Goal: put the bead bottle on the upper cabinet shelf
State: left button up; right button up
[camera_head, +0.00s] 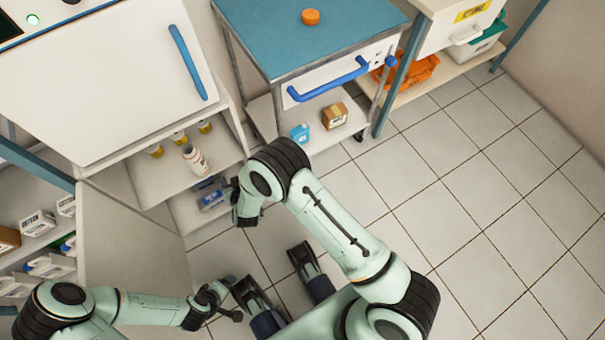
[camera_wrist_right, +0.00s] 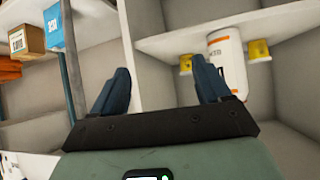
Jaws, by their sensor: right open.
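A white bottle with an orange stripe and dark lettering, which I take to be the bead bottle (camera_head: 195,160), stands at the front of the upper cabinet shelf (camera_head: 150,184). It also shows in the right wrist view (camera_wrist_right: 229,60), where the picture is upside down. Yellow jars (camera_head: 179,137) stand behind and beside it. My right gripper (camera_head: 232,196) is in front of the cabinet, apart from the bottle. Its fingers (camera_wrist_right: 162,88) are spread with nothing between them. My left gripper (camera_head: 222,298) is low at the bottom left; its finger gap is unclear.
An open cabinet door (camera_head: 125,240) stands at left. The tiled floor at right is clear.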

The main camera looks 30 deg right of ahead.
jog(key=s+d+f+m+g+y, duration=0.1)
jog(key=s+d+f+g, duration=0.1)
jog(key=s+d+f, duration=0.3)
jog(key=s+d+f+g+y, duration=0.1)
jog(key=s+d+f+g, duration=0.1)
jog(key=s+d, duration=0.35)
jog(key=s+m+g+y, duration=0.1)
jog(key=s+g, duration=0.3)
jog(key=s, duration=1.2)
jog(key=shift+s+y, duration=0.4)
jog(key=shift+y, duration=0.2)
pick_arm(q)
jog(key=shift+r, duration=0.1)
pick_arm(e)
jog(key=shift+d, duration=0.1)
